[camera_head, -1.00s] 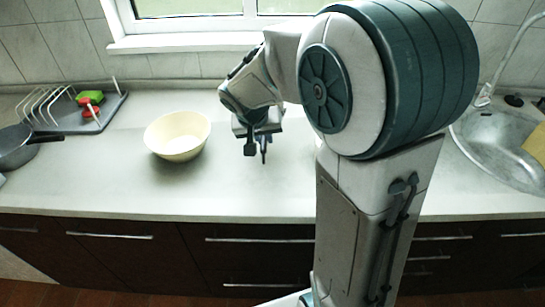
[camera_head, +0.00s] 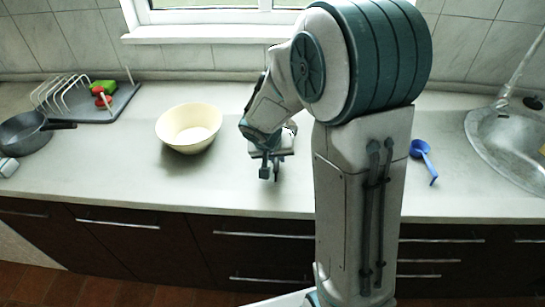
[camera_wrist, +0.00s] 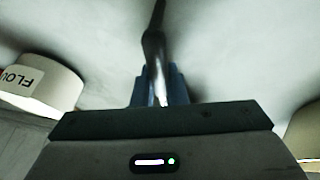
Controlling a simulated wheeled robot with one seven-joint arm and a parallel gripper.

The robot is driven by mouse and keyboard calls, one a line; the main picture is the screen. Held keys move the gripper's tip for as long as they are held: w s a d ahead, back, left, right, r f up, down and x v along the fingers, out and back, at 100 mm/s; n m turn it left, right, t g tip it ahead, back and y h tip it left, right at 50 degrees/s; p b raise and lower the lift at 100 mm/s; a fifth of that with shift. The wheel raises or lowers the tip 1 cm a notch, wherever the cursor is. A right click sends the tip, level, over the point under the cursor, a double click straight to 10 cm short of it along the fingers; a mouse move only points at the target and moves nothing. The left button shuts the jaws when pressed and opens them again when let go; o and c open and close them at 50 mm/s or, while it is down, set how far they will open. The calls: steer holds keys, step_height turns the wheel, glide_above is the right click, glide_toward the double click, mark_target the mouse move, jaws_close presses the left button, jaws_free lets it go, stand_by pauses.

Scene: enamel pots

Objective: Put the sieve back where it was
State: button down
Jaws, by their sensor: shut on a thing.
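My gripper (camera_head: 270,170) hangs over the middle of the counter, to the right of the cream bowl (camera_head: 188,128). In the wrist view my gripper (camera_wrist: 160,88) is shut on a thin dark handle (camera_wrist: 154,45) that runs away from the fingers toward the top edge. I take this to be the sieve's handle. The sieve's mesh and rim are not visible in either view, so its tilt and any contact with the counter cannot be told.
A white canister marked FLOU (camera_wrist: 45,85) stands beside my gripper in the wrist view. A blue scoop (camera_head: 424,160) lies right of my arm, near the sink (camera_head: 510,145). A dish rack (camera_head: 95,105) and grey pan (camera_head: 22,135) are at left.

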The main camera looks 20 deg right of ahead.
steer(key=shift+f, duration=0.15)
steer(key=c, duration=1.5)
jaws_free()
steer(key=shift+o, duration=0.2)
steer(key=shift+r+p, duration=0.3)
steer(key=shift+r, duration=0.05)
steer(key=v, duration=1.1)
steer(key=s+d+r+n+y, duration=0.1)
steer(key=s, duration=0.7)
steer(key=s+d+n+g+y, duration=0.1)
steer(key=s+y, duration=0.1)
steer(key=s, duration=0.7)
steer(key=shift+r+n, duration=0.4)
